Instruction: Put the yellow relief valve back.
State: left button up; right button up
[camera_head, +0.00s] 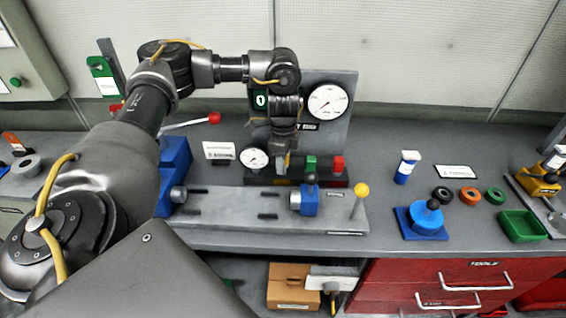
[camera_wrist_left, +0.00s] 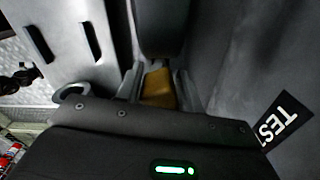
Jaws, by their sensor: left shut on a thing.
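My left gripper (camera_head: 283,160) is low in front of the upright grey gauge panel (camera_head: 338,82), at the dark manifold block (camera_head: 255,180) on the bench. In the left wrist view a small yellow piece (camera_wrist_left: 159,88), apparently the relief valve, sits between the fingers of the left gripper (camera_wrist_left: 157,84), which is shut on it. In the head view the gripper hides most of the piece. I cannot tell whether it touches the block. My right gripper is in neither view.
A small gauge (camera_head: 254,159), a green block (camera_head: 311,165) and a red block (camera_head: 337,164) flank the gripper closely. A red-tipped lever (camera_head: 214,118) is to the left. A grey plate (camera_head: 235,208) with a yellow-knobbed rod (camera_head: 361,190) lies in front.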

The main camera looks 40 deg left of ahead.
pick_arm(q)
jog(key=shift+w+a+f, duration=0.1)
jog(key=shift+f, duration=0.3)
jog(key=shift+f, duration=0.55)
jog(key=o, duration=1.1)
jog(key=shift+f, duration=0.1)
jog(key=shift+s, duration=0.2)
notch_tip(320, 180, up, 14)
jog(key=shift+w+f+p, duration=0.1)
jog(key=shift+f+p, duration=0.15)
jog(key=shift+p, duration=0.35)
